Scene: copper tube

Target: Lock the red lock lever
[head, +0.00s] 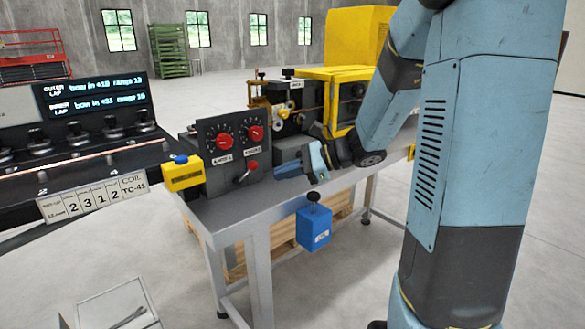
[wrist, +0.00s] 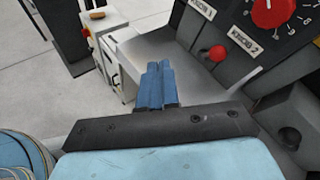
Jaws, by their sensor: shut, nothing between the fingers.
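The lock lever (head: 249,171) has a red ball tip and sits low on the front of the dark control box, below the two red knobs. In the wrist view its red ball (wrist: 217,53) is up and to the right of my fingertips. My gripper (head: 280,171) is just right of the lever over the bench top. Its blue fingers (wrist: 158,68) are together with nothing between them, and appear apart from the lever. The lever's base is partly hard to make out.
The control box (head: 212,138) carries red knobs (head: 224,141). A yellow box with a blue button (head: 182,173) is at the bench's left corner. A blue box (head: 314,228) hangs at the front edge. A yellow machine (head: 335,85) stands behind my gripper.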

